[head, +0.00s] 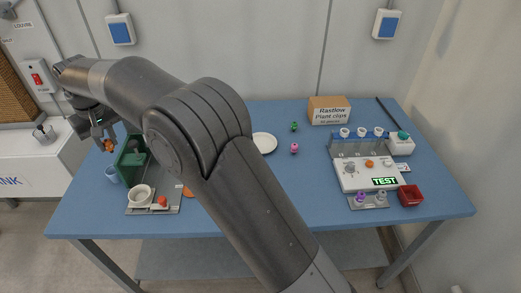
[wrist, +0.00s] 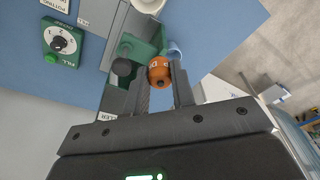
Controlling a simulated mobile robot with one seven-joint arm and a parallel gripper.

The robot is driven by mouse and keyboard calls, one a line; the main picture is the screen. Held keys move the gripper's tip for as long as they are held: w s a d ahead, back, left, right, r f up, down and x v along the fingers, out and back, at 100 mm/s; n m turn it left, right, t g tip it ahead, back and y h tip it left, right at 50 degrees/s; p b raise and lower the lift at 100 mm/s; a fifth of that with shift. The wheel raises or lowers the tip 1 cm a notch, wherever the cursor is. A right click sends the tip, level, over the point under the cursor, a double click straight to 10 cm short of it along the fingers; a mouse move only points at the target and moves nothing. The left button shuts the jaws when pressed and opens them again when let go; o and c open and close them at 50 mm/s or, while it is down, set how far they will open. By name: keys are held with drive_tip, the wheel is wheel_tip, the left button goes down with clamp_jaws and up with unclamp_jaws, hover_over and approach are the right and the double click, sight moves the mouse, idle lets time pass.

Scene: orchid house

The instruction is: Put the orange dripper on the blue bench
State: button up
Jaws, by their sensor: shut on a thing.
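The orange dripper (wrist: 159,72) is between the two fingers of my gripper (wrist: 161,84) in the wrist view. In the head view my gripper (head: 105,138) is at the far left, with the small orange dripper (head: 109,146) at its tips. My gripper is shut on it and holds it up, near the left edge of the blue bench (head: 310,190), by a green machine (head: 131,160). The bench also fills much of the upper wrist view (wrist: 215,25). My arm hides part of the bench's middle.
A white plate (head: 264,142), a pink figure (head: 294,149) and a green figure (head: 294,127) stand mid-bench. A cardboard box (head: 329,110) and a test device (head: 367,174) are at right. The front middle is clear.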

wheel_tip(320, 180, down, 9)
drive_tip(key=shift+r, duration=0.15)
drive_tip(key=s+a+f, duration=0.1)
drive_tip(key=a+f, duration=0.1)
drive_tip(key=a, duration=0.1)
drive_tip(key=s+a+f, duration=0.2)
drive_tip(key=a, duration=0.2)
drive_tip(key=s+a+f, duration=0.1)
drive_tip(key=a+f, duration=0.2)
drive_tip(key=shift+s+a, duration=0.15)
drive_tip(key=shift+a, duration=0.2)
drive_tip(key=shift+f, duration=1.95)
drive_tip(key=shift+f, duration=0.1)
drive_tip(key=o, duration=1)
drive_tip(key=shift+c, duration=0.2)
wheel_tip(320, 180, up, 12)
drive_tip(key=s+d, duration=0.1)
drive_tip(key=shift+s, duration=0.15)
drive_tip(key=shift+d, duration=0.15)
